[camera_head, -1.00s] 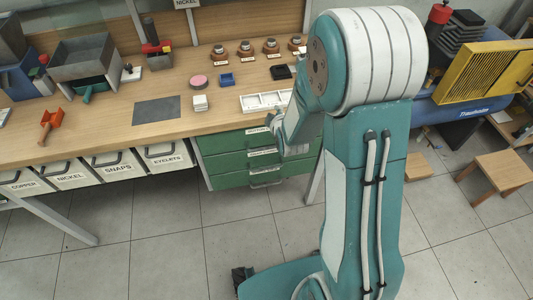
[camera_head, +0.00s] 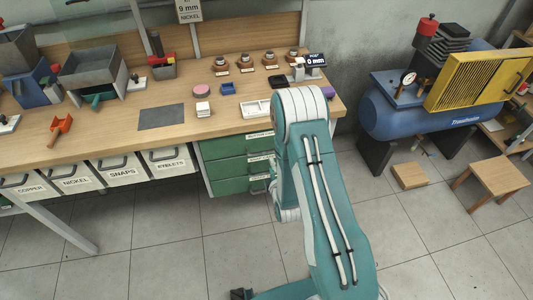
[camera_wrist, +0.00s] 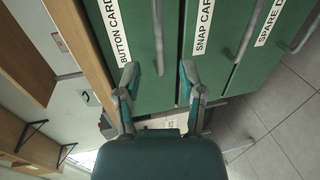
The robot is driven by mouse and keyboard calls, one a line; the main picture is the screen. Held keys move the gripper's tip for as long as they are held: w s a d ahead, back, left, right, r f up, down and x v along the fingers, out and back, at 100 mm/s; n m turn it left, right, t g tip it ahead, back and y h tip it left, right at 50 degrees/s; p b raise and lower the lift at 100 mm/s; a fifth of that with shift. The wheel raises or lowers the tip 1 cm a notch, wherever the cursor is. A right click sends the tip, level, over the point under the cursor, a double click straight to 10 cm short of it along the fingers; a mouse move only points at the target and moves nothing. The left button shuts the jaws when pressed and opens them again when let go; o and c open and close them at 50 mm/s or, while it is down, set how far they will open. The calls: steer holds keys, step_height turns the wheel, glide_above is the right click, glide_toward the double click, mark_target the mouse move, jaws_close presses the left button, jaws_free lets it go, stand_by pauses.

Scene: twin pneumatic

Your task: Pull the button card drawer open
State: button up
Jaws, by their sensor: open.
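The green button card drawer (camera_head: 222,148) is the top drawer under the bench, and its front looks flush with the cabinet in the head view. In the wrist view the drawer front (camera_wrist: 138,42) appears turned on its side, with its label at the left. Its grey bar handle (camera_wrist: 157,38) runs downward in the picture to between my fingertips. My gripper (camera_wrist: 158,76) is open, one finger on each side of the handle's near end. I cannot tell whether either finger touches it. In the head view my arm hides the gripper.
The snap card drawer (camera_wrist: 212,65) and spare drawer (camera_wrist: 275,42) lie beside it, with bar handles sticking out. The wooden bench top (camera_head: 225,127) overhangs the drawers. A blue compressor (camera_head: 420,120), a wooden stool (camera_head: 497,172) and a small block (camera_head: 409,176) stand right. Floor in front is clear.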

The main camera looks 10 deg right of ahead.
mark_target(267, 152)
steer(key=x, duration=0.8)
steer(key=shift+w+a, duration=0.1)
steer(key=shift+w, duration=0.1)
jaws_close()
